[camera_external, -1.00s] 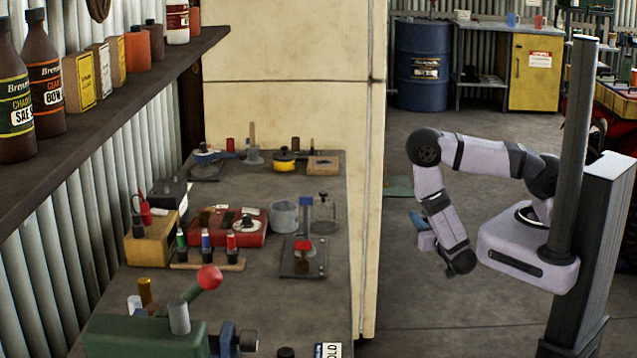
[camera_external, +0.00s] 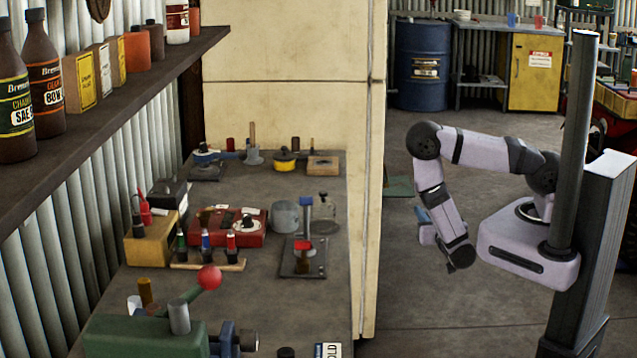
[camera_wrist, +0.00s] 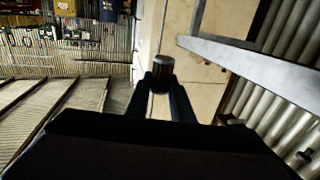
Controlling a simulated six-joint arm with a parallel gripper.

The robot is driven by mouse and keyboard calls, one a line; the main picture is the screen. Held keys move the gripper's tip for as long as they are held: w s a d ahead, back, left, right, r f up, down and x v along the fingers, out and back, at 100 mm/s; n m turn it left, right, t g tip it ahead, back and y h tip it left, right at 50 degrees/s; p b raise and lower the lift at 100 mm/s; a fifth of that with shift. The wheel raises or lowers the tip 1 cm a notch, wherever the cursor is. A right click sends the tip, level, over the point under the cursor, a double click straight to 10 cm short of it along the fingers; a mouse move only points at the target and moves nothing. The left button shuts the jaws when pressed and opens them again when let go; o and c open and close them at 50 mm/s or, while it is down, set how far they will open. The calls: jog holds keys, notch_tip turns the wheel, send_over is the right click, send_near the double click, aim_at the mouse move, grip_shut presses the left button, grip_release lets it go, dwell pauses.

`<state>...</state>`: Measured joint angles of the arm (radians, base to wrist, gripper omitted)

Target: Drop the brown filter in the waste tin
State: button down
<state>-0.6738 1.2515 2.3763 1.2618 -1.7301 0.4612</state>
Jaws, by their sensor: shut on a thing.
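The brown filter, a dark brown cylinder (camera_wrist: 161,72), is held between the tips of my gripper (camera_wrist: 160,86) in the wrist view. My gripper is shut on it. In the outside view my gripper (camera_external: 424,226) is only partly visible, beyond my wrist, in the open space right of the cream panel; the filter cannot be made out there. A grey round tin (camera_external: 285,218) stands on the bench, probably the waste tin. My gripper is well to the right of it, apart from it, with the cream panel's edge between them in the picture.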

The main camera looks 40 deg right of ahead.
jog(key=w+d+r+m+g+h+p, duration=0.25)
jog(key=d+r+p, duration=0.25)
jog(key=d+r, duration=0.25)
jog(key=w+a+r+n+t+y+p, duration=0.2)
jog(key=w+a+r+n+t+y, duration=0.25)
jog(key=w, duration=0.55)
jog(key=w+a+r+n+t+y+p, duration=0.1)
jog(key=w+a+r+n+y+p, duration=0.15)
jog(key=w+a+r+y, duration=0.6)
jog(key=w+a+r+n+g+y, duration=0.1)
jog(key=w+a+r+n+y, duration=0.2)
jog(key=a, duration=0.4)
jog(key=w+a+r+n+g+y, duration=0.1)
jog(key=w+a+r+n+y, duration=0.1)
jog(key=w+a+n+y, duration=0.3)
jog(key=s+a+f+n+g+y, duration=0.2)
jog(key=s+a+n+g+y, duration=0.1)
jog(key=a, duration=0.4)
jog(key=s+a+f+n+g+y, duration=0.3)
jog(key=s+a+g+y, duration=0.1)
jog(key=a, duration=0.3)
jog(key=shift+s+a+f, duration=0.25)
jog(key=shift+s+f, duration=0.1)
jog(key=shift+s, duration=0.55)
